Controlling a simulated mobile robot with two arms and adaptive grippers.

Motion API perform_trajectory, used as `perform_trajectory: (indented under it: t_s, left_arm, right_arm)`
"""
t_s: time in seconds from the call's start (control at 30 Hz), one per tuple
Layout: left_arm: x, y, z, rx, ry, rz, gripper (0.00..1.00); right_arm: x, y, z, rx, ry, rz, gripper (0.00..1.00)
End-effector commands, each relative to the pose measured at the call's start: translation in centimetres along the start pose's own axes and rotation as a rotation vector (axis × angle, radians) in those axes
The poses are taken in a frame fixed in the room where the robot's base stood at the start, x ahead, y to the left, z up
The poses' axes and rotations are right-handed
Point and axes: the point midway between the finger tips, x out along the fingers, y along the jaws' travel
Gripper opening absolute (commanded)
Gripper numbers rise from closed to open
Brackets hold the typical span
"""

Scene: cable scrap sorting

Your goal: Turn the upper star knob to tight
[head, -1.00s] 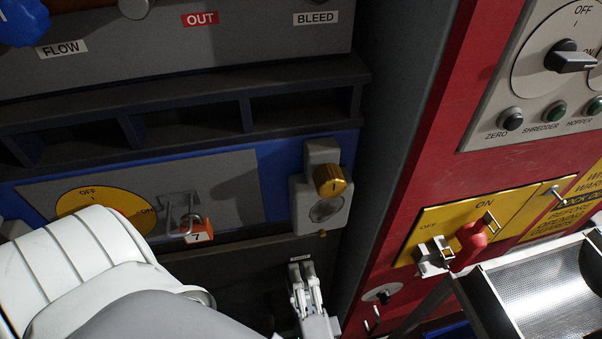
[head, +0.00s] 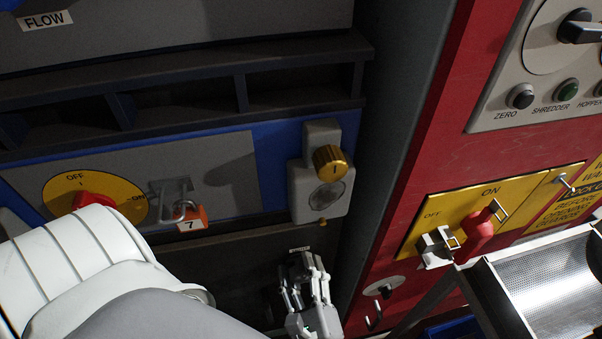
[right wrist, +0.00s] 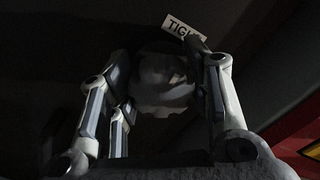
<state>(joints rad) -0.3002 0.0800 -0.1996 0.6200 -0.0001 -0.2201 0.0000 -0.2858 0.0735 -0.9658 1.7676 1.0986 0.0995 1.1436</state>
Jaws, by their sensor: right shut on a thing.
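A grey star knob with a scalloped rim (right wrist: 165,88) shows in the right wrist view, in deep shadow against a dark panel. A small white label reading TIGHT, partly covered by a finger (right wrist: 184,27), sits just above it. My right gripper (right wrist: 165,85) has its fingers on both sides of the knob and is shut on it. In the head view my right gripper (head: 305,268) is low on the dark panel, just below a small pale label (head: 300,249). The knob itself is hidden behind the fingers there. My left gripper is not in view.
A grey latch box with a brass knob (head: 330,161) is above my right gripper. A red cabinet (head: 440,130) with a red-handled switch (head: 479,234) and a metal tray (head: 500,300) stand on the right.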

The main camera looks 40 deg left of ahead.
Motion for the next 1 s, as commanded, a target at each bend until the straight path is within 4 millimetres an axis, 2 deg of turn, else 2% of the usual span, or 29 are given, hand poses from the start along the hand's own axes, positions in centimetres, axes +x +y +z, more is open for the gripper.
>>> perform_trajectory:
  t_s: [0.63,0.67,0.8,1.0]
  left_arm:
    - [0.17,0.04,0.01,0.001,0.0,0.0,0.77]
    - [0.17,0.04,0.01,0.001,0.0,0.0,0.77]
    - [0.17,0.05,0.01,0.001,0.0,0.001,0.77]
    - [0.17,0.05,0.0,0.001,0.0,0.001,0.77]
  right_arm:
    - [-0.04,0.09,-0.07,0.054,0.002,0.003,0.21]
    - [-0.04,0.09,-0.07,0.054,0.002,0.003,0.48]
    - [-0.04,0.07,-0.06,0.052,0.001,0.002,0.66]
    - [-0.02,0.02,-0.04,0.05,0.001,0.001,0.67]
